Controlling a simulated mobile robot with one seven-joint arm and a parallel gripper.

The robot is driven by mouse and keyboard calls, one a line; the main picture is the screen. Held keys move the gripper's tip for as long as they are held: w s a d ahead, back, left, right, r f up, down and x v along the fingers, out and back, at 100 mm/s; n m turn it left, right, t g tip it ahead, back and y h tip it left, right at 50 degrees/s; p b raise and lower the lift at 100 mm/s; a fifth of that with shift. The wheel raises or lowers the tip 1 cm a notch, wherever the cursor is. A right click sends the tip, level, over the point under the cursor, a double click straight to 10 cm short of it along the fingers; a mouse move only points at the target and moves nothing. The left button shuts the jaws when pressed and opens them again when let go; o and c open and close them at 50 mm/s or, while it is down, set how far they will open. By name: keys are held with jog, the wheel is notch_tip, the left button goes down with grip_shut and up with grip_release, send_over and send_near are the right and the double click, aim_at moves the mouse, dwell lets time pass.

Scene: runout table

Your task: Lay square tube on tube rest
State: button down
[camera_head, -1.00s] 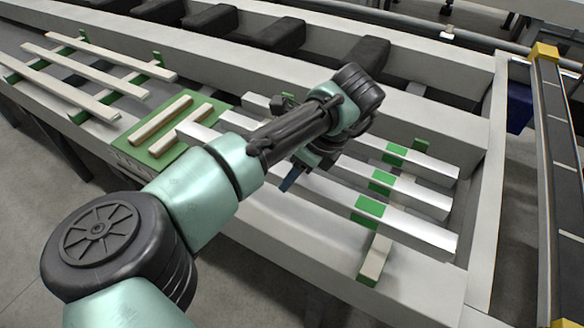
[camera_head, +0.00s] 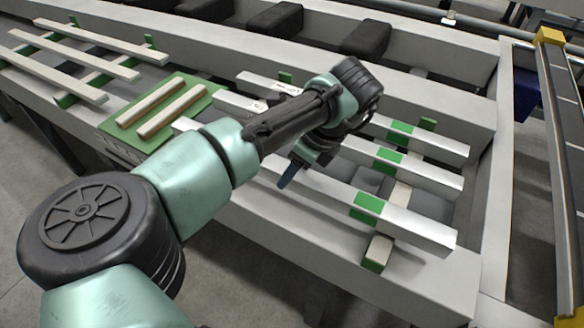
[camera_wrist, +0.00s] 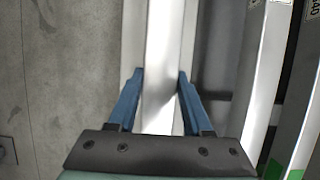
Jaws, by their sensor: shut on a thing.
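The square tube (camera_head: 415,224) is a long white bar with a green band near its right end. It is the nearest of three such tubes at the right in the head view. My gripper (camera_head: 287,180) is shut on it at mid-length. In the wrist view the blue fingers (camera_wrist: 160,75) flank the tube (camera_wrist: 162,35) on both sides. A green board (camera_head: 110,143) with two pale wooden strips (camera_head: 165,110) lies left of my arm and looks like the tube rest.
Two more banded tubes (camera_head: 435,147) (camera_head: 435,177) lie behind the held one, above a crosspiece (camera_head: 398,196). Pale bars (camera_head: 75,55) lie on green-ended supports at the far left. A frame wall (camera_head: 484,200) and a conveyor rail (camera_head: 560,130) stand at the right.

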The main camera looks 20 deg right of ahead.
jog(key=shift+f, duration=0.45)
dwell(0.3)
jog(key=shift+c, duration=1.2)
grip_release()
jog(key=shift+f, duration=0.15)
jog(key=p+v, duration=0.1)
jog(key=v, duration=1.2)
jog(key=shift+p, duration=0.35)
jog(key=shift+s, duration=0.1)
jog(key=shift+o, duration=1.2)
